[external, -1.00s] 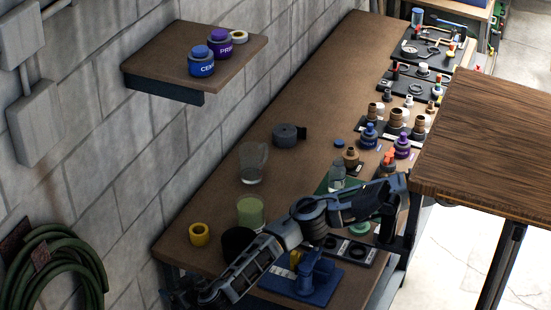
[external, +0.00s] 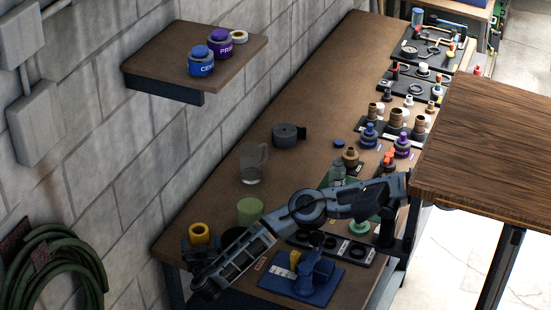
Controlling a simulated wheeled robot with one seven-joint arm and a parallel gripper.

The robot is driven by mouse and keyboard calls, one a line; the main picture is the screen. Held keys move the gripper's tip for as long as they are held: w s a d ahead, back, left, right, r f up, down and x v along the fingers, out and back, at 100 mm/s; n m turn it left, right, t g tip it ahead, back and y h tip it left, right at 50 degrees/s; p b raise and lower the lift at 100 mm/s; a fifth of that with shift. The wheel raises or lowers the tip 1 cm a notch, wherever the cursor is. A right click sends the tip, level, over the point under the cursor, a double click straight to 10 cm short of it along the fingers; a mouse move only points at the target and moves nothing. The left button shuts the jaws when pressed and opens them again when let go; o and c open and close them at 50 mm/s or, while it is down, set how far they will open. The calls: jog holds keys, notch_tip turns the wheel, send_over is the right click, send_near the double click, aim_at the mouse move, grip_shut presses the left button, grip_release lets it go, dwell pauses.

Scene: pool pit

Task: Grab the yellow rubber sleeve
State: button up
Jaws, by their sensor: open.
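The yellow rubber sleeve (external: 199,231), a short upright ring with a dark hole, stands at the near left end of the brown workbench (external: 228,170). My arm reaches across the bench from the right and bends at its left end. My gripper (external: 200,247) is dark and low at the sleeve, with dark parts showing at its left and just in front of it. The jaws are open. The lower part of the sleeve is hidden by the gripper. I cannot tell whether a finger touches it.
A green cylinder (external: 249,211) stands close to the right of the gripper, with a clear glass mug (external: 253,165) behind it. A blue fixture (external: 312,272) with a yellow part is at the front. A shelf (external: 232,62) with jars hangs above; a hose (external: 55,270) hangs left.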

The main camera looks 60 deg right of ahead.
aim_at(198, 226)
jog(key=b+x, duration=0.1)
jog(key=x, duration=0.4)
jog(key=shift+d, duration=0.15)
jog(key=shift+c, duration=0.2)
jog(key=c, duration=1.2)
jog(key=shift+c, duration=0.5)
jog(key=shift+r, duration=0.15)
